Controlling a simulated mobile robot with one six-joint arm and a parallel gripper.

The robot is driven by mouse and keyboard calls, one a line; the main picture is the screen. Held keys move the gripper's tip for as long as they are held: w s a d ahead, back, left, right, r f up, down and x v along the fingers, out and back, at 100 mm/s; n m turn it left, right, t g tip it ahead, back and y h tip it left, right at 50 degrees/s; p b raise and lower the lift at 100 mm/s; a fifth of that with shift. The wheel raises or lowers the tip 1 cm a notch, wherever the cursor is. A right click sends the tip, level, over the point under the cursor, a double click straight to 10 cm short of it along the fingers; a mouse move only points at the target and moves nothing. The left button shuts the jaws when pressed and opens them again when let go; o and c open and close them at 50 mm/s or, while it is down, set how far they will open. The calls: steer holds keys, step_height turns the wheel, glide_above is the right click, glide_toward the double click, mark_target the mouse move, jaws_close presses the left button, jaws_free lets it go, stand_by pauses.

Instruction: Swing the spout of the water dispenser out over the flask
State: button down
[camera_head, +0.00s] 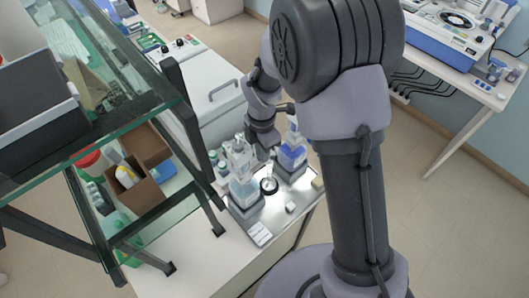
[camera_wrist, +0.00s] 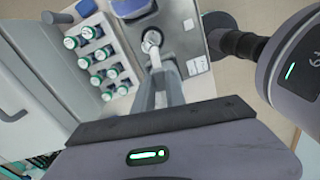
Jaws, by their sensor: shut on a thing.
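I cannot read which one holds water. Between them is a dark ring with a small clear vessel (camera_head: 269,185), seemingly the flask; it also shows in the wrist view (camera_wrist: 152,38). My gripper (camera_head: 263,152) is above the tray between the bottle tops. In the wrist view its fingers (camera_wrist: 161,76) are shut on a thin pale part, seemingly the spout, which points toward the ring.
A rack of several green-and-white capped vials (camera_wrist: 100,60) is beside the tray. A glass shelf unit (camera_head: 190,130) with open boxes stands close at the left. A grey lidded machine (camera_head: 215,95) is behind.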

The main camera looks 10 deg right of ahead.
steer(key=shift+w+a+n+p, duration=0.3)
steer(key=shift+w+n, duration=0.15)
steer(key=shift+n, duration=0.35)
steer(key=c, duration=1.4)
jaws_free()
steer(key=shift+o, duration=0.2)
step_height(320, 180, up, 18)
steer(key=p, duration=0.1)
steer(key=shift+f+p, duration=0.25)
steer(key=shift+p, duration=0.05)
steer(key=shift+f, duration=0.1)
